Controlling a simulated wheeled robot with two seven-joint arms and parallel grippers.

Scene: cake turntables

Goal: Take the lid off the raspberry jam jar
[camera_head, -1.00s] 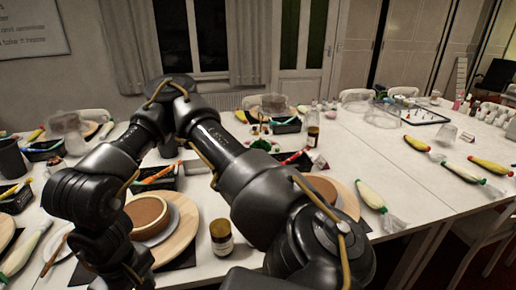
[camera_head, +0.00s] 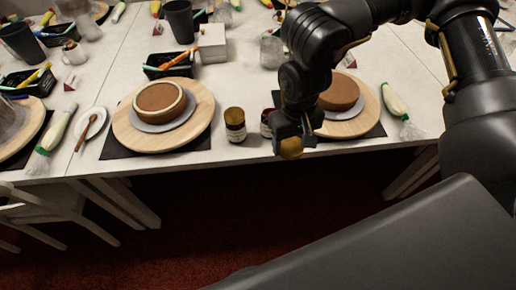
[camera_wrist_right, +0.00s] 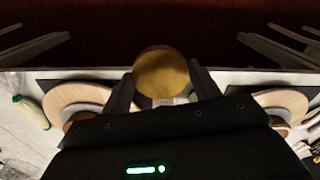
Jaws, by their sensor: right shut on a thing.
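My right gripper (camera_head: 289,146) is shut on a round gold lid (camera_head: 291,149) near the table's front edge. The gold lid (camera_wrist_right: 161,72) also shows between the two fingers in the right wrist view. A small dark red jar (camera_head: 266,122) with a pale label stands just left of the gripper, partly hidden by it. No gold lid shows on its top, and the held lid looks apart from it. A second jar (camera_head: 235,125), with a gold lid on and a pale label, stands upright further left. My left gripper is out of view.
A wooden turntable (camera_head: 203,128) with a brown cake (camera_head: 158,98) stands left of the jars. Another turntable (camera_head: 366,120) is behind and right of my gripper. A piping bag (camera_head: 395,103) lies at the right. Red floor (camera_head: 230,205) lies beyond the table's front edge.

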